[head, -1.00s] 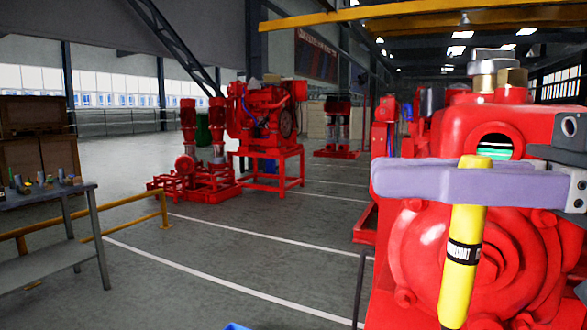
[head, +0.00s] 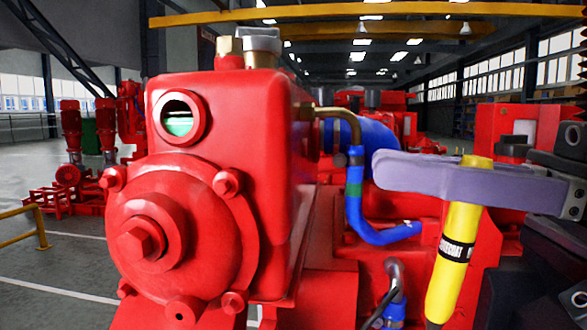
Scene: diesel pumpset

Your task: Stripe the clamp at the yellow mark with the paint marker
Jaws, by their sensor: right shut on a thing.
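My right gripper (head: 435,178) reaches in from the right of the head view, its long purple fingers pointing left. It is shut on the yellow paint marker (head: 452,270), which has a black printed band. The marker hangs tilted, its top just above the fingers and its lower end down and to the left. A blue hose (head: 356,205) with a green band curves down beside the red engine, left of the marker. No clamp with a yellow mark can be made out clearly. My left gripper is not in view.
The red pumpset housing (head: 230,150), with a sight window (head: 180,118) and a brass fitting on top, fills the left and middle. A brass pipe (head: 340,113) bends out of its side. A yellow rail (head: 22,212) stands on the floor at the left.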

